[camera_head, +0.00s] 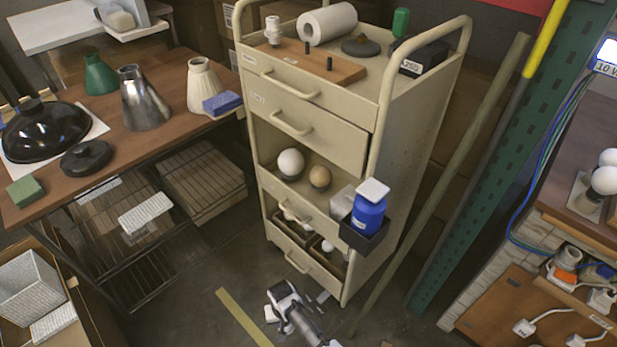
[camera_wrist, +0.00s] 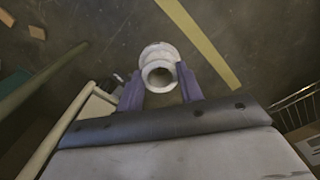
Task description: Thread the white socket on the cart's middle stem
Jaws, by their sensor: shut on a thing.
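In the wrist view, my gripper (camera_wrist: 160,88) has its two purple fingers on either side of a white, round, hollow socket (camera_wrist: 158,54) and is shut on it. The socket's open ring faces the camera, with the floor behind it. On the cart top, a wooden board (camera_head: 290,62) bears a row of stems. The middle stem (camera_head: 308,47) and right stem (camera_head: 330,63) are bare dark pegs. Another white socket (camera_head: 273,31) stands at the left stem's place.
A paper roll (camera_head: 327,23), a dark disc (camera_head: 361,46), a green bottle (camera_head: 401,22) and a black box (camera_head: 425,56) stand behind the board. The cart's raised side rails (camera_head: 385,75) flank the top. A bin with a blue bottle (camera_head: 368,216) hangs at its right side.

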